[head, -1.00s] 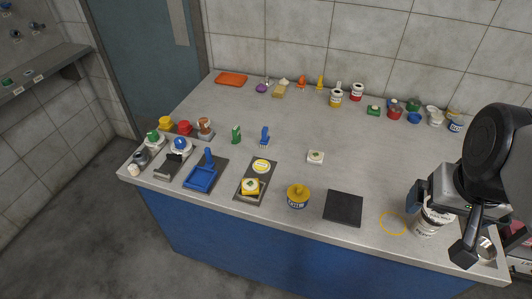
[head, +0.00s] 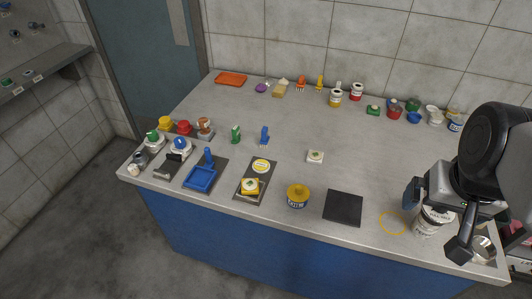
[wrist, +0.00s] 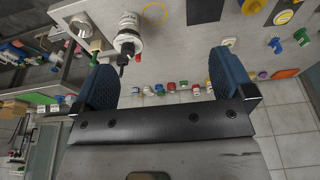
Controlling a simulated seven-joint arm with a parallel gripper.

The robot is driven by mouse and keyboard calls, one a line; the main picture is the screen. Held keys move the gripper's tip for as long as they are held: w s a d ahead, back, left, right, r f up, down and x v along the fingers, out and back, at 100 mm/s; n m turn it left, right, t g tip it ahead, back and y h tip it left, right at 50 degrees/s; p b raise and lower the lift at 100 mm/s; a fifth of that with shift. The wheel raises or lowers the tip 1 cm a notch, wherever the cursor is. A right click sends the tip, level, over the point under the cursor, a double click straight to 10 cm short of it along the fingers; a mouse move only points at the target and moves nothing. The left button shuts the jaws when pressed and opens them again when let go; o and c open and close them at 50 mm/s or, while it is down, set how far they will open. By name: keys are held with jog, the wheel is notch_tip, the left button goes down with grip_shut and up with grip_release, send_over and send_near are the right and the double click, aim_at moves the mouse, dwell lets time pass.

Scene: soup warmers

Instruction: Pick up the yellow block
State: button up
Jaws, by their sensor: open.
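A yellow block (head: 250,187), with a pale patch on its top, sits on the near half of a dark tray (head: 242,198) at the counter's front, left of centre. My gripper (head: 436,220) is at the right end of the counter, far to the right of the yellow block. Its two blue-padded fingers stand wide apart in the wrist view (wrist: 166,72), with nothing held between them.
A white can (head: 427,224) stands near my gripper, beside a thin yellow ring (head: 392,222). A yellow-lidded tin (head: 298,196) and a black square plate (head: 343,208) lie between my gripper and the block. The counter's middle (head: 285,125) is mostly clear.

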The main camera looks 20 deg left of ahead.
jog(key=w+a+f+n+t+y, duration=0.1)
jog(key=w+a+f+t+y, duration=0.3)
jog(key=w+a, duration=0.8)
jog(key=m+t+h, duration=0.1)
jog(key=t, duration=0.4)
send_over(250, 186)
jog(key=d, duration=0.5)
notch_tip(250, 186, down, 17)
jog(key=s+a+f+t, duration=0.1)
jog(key=f, duration=0.1)
jog(key=s+a+f+t+h, duration=0.1)
jog(key=s+a+f, duration=0.1)
jog(key=shift+s+a+f+h, duration=0.15)
jog(key=shift+h, duration=0.15)
jog(key=shift+t+h, duration=0.6)
jog(key=shift+t, duration=0.3)
jog(key=s+f, duration=0.1)
jog(key=s, duration=0.1)
jog(key=s+a+f, duration=0.1)
jog(key=s, duration=0.1)
jog(key=shift+a+f, duration=0.2)
jog(key=shift+f, duration=0.2)
jog(key=shift+s+a+f+t, duration=0.1)
jog(key=shift+s+f+t, duration=0.25)
jog(key=shift+s, duration=0.3)
jog(key=shift+w, duration=0.1)
jog(key=shift+w+f, duration=0.15)
jog(key=shift+w, duration=1.05)
jog(key=shift+w, duration=0.1)
